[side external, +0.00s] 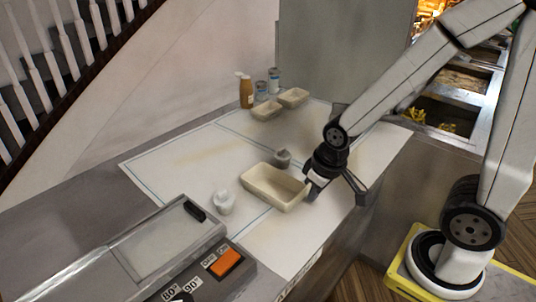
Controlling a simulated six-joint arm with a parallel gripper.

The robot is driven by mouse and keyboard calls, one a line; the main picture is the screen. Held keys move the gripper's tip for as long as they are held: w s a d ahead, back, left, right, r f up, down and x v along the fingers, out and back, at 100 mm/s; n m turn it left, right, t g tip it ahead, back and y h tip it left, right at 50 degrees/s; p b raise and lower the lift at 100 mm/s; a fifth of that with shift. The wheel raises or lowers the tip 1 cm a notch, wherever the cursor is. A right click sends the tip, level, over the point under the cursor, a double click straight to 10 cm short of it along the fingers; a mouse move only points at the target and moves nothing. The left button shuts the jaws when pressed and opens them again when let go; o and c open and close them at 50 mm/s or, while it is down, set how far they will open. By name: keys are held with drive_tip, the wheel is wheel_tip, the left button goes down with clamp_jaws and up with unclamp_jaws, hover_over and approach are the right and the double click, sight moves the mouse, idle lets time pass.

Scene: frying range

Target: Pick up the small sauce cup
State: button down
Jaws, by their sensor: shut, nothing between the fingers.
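A small white cup (223,203) stands on the white work surface, left of the cream rectangular tray (258,191). A small grey cup (283,158) stands behind that tray. I cannot tell for certain which one is the sauce cup. My gripper (314,192) is at the right end of the tray, low over the work surface. It is shut and empty. It is apart from both cups; whether it touches the tray is unclear.
Two more cream trays (293,97) stand at the back, near a brown bottle (246,92) and small jars (273,80). A device with an orange switch (225,263) fills the front left. Fryer bays (428,115) lie at the right. The sheet's left part is clear.

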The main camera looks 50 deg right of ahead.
sight(245, 180)
idle(0.3)
drive_tip(key=c, duration=0.6)
unclamp_jaws()
drive_tip(key=w+m+g+y, duration=0.1)
drive_tip(key=w+m+y, duration=0.1)
drive_tip(key=w+m, duration=0.1)
drive_tip(key=w+a+f+m+g+y, duration=0.1)
drive_tip(key=w+m+y, duration=0.1)
drive_tip(key=w+m, duration=0.2)
drive_tip(key=w+a+f+m+g+y, duration=0.1)
drive_tip(key=w+m+g+y, duration=0.1)
drive_tip(key=w+m, duration=0.1)
drive_tip(key=shift+w+a+f+m+y, duration=0.1)
drive_tip(key=shift+w+f+m+y, duration=0.25)
drive_tip(key=shift+m, duration=0.55)
drive_tip(key=w+m+y, duration=0.4)
drive_tip(key=w, duration=0.1)
drive_tip(key=w+m+t+y, duration=0.1)
drive_tip(key=w+y, duration=0.1)
drive_tip(key=w, duration=0.1)
drive_tip(key=shift+w+d+r+m, duration=0.2)
drive_tip(key=shift+w+m, duration=0.05)
drive_tip(key=shift+m, duration=0.15)
drive_tip(key=shift+w+d+r+y, duration=0.1)
drive_tip(key=shift+w+y, duration=0.35)
drive_tip(key=shift+x, duration=1.35)
